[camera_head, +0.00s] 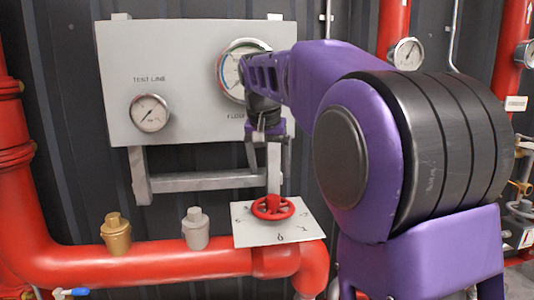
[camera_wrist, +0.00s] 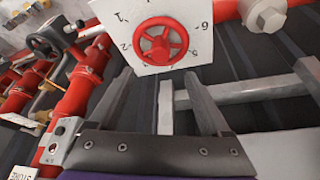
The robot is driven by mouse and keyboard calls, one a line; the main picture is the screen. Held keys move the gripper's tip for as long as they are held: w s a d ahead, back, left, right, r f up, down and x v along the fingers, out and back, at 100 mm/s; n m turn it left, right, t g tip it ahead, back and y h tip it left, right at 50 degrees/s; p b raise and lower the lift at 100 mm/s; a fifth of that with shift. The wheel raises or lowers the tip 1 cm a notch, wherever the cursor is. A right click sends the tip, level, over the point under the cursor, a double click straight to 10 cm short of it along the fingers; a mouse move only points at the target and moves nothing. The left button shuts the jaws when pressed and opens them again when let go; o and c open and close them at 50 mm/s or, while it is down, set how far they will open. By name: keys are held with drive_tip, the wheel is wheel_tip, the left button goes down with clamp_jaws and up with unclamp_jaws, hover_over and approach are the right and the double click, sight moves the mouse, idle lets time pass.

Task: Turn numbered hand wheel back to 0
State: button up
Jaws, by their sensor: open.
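The red hand wheel (camera_head: 272,207) sits on a white square plate (camera_head: 310,222) with black numbers, on top of the red pipe. In the wrist view the wheel (camera_wrist: 161,41) is ahead of the fingertips, with plate numbers (camera_wrist: 203,27) around it. Which number the wheel points to cannot be told. My gripper (camera_wrist: 160,76) is open and empty, its two dark fingers apart and clear of the wheel. In the head view my arm hangs above the wheel, and the fingers are hard to make out.
A grey panel (camera_head: 180,70) with a test line gauge (camera_head: 149,112) and a larger gauge, partly hidden by my arm, stands behind. A grey bracket (camera_head: 200,182) runs below it. A brass fitting (camera_head: 115,235) and a grey fitting (camera_head: 195,229) stand left of the plate.

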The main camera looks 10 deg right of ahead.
sight(273, 197)
drive_tip(key=b+x, duration=0.1)
drive_tip(key=x, duration=0.9)
drive_tip(key=shift+w+b, duration=0.1)
drive_tip(key=shift+b, duration=0.25)
